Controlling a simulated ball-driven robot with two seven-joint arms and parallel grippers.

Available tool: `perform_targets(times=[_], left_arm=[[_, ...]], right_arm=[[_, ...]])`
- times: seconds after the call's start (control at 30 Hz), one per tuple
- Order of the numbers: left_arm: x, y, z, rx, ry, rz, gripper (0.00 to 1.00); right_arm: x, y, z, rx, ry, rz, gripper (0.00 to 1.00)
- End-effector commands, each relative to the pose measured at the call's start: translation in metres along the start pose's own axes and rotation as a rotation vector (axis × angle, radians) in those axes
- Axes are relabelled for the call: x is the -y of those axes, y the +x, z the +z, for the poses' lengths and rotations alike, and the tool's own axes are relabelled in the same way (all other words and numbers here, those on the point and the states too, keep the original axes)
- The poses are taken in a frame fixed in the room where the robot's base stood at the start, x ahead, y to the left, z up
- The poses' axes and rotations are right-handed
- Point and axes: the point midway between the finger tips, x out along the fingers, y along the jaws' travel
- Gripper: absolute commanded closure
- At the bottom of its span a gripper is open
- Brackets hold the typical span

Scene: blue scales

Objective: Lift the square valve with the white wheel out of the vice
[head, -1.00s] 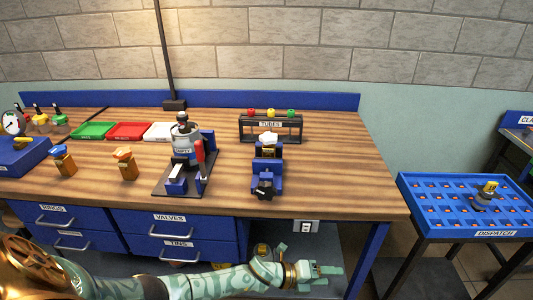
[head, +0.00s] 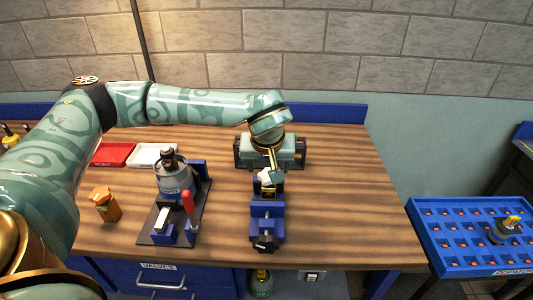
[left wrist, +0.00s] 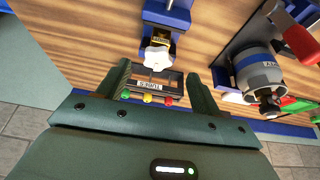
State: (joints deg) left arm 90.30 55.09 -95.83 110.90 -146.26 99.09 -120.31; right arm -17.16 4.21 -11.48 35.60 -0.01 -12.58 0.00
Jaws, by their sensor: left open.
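The valve with the white wheel (head: 265,177) stands in the blue vice (head: 267,212) on the wooden bench. My right gripper is not in view.
A press with a red handle (head: 187,205) stands left of the vice. The tubes rack (head: 240,152) is behind, partly covered by my gripper. An orange-topped valve (head: 103,204) stands at left. A blue dispatch tray (head: 424,222) is at right. The bench's right side is clear.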

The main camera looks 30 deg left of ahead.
Motion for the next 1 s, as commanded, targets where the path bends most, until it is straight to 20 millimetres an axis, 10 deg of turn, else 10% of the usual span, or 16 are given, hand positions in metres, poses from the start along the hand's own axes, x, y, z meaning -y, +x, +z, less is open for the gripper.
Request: perform_targets(times=[0.7,1.0], left_arm=[[0.003,0.135,-0.002,-0.008,0.008,-0.009,0.35],[0.003,0.161,-0.003,-0.009,0.008,-0.007,0.35]], right_arm=[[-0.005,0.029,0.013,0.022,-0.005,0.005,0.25],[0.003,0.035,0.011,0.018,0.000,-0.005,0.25]])
